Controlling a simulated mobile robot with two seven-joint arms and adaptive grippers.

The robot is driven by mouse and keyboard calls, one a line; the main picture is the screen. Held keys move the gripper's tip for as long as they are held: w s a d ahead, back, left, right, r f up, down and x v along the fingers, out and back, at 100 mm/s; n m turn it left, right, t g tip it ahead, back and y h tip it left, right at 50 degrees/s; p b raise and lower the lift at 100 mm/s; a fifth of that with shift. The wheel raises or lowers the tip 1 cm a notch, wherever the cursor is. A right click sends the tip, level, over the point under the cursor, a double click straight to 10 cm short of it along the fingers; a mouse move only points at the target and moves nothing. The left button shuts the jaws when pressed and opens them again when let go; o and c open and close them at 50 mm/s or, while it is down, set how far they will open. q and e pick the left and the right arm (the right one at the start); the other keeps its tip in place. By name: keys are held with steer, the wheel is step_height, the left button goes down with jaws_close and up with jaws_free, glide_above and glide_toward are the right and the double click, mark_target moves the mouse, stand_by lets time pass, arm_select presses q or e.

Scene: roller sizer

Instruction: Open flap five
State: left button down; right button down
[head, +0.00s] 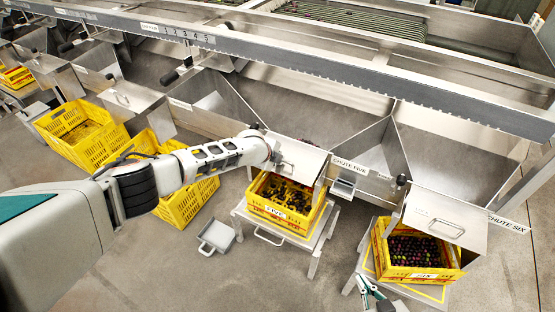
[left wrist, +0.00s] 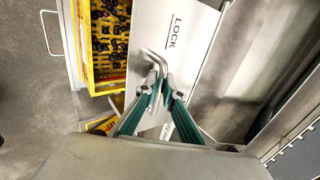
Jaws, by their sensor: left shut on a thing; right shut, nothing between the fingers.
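Flap five (head: 306,158) is a pale metal plate at the CHUTE FIVE label (head: 350,166), above the back of the crate marked FIVE (head: 268,211). My left arm reaches across to its left part, and my wrist hides the left gripper in the head view. In the left wrist view, the plate marked LOCK (left wrist: 178,45) carries a bent metal handle (left wrist: 152,57). My left gripper (left wrist: 160,88) is shut on this handle's lower part. My right gripper (head: 367,288) is shut and empty at the bottom edge of the head view, apart from the flaps.
Crate five holds dark fruit and stands on a metal stand (head: 310,247). Crate six (head: 410,258) stands at the right under flap six (head: 446,217). A grey scoop-like tray (head: 216,236) is left of crate five. A long steel rail (head: 330,67) crosses behind the chutes.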

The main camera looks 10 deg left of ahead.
arm_select(q)
steer(key=shift+w+d+r, duration=0.2)
steer(key=shift+w+r, duration=0.1)
steer(key=shift+r, duration=0.2)
steer(key=c, duration=2.5)
jaws_free()
steer(key=shift+d+f, duration=0.1)
steer(key=shift+f, duration=0.1)
steer(key=shift+s, duration=0.1)
steer(key=shift+v, duration=5.9)
steer(key=shift+f, duration=0.15)
